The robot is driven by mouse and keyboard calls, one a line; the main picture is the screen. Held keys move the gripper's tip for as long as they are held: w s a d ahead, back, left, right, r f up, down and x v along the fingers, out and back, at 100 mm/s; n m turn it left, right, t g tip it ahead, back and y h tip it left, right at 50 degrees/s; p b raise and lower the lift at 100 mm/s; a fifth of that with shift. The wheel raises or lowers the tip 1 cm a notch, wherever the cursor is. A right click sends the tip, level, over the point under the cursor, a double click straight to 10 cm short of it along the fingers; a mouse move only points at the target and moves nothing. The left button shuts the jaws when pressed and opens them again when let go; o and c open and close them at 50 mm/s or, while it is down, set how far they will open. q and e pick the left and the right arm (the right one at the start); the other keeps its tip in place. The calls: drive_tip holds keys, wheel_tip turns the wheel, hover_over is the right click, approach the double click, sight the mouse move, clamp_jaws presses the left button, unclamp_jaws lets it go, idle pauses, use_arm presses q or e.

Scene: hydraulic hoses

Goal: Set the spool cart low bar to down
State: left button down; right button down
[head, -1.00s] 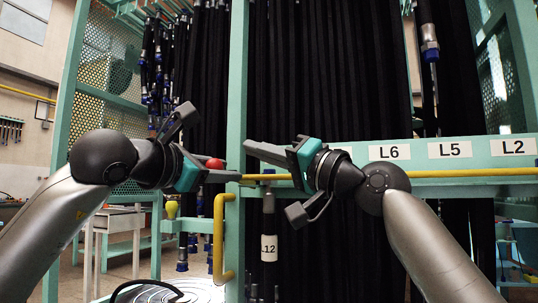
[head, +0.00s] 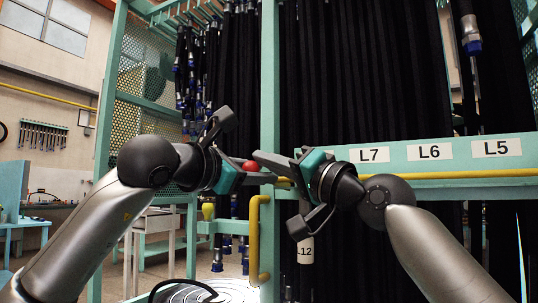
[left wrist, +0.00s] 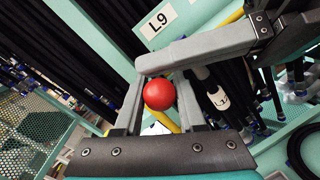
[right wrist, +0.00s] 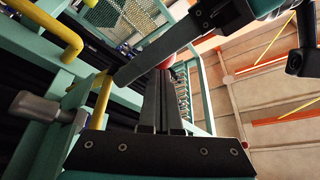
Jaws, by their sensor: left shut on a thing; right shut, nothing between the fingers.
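The yellow low bar (head: 440,174) runs level along the teal rail under the hose labels in the head view. A red ball-shaped knob (head: 251,166) sits at my left gripper (head: 266,178). In the left wrist view the knob (left wrist: 159,94) is between the fingers, and my left gripper is shut on it. My right gripper (head: 262,158) is shut and empty, its tips close to the knob and the left fingertips. In the right wrist view the knob (right wrist: 167,62) is partly hidden behind the fingers. The bar's left end is hidden behind the grippers.
A teal post (head: 270,90) stands just behind the grippers, with a bent yellow handle (head: 258,240) on it. Dark hoses hang behind the rail; one tagged L12 (head: 305,251) hangs below my right gripper. A white-topped table (head: 150,222) stands at left.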

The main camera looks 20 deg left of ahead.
use_arm(q)
drive_tip(key=shift+d+f, duration=0.1)
drive_tip(key=shift+d, duration=0.2)
use_arm(e)
drive_tip(key=shift+s+f, duration=0.1)
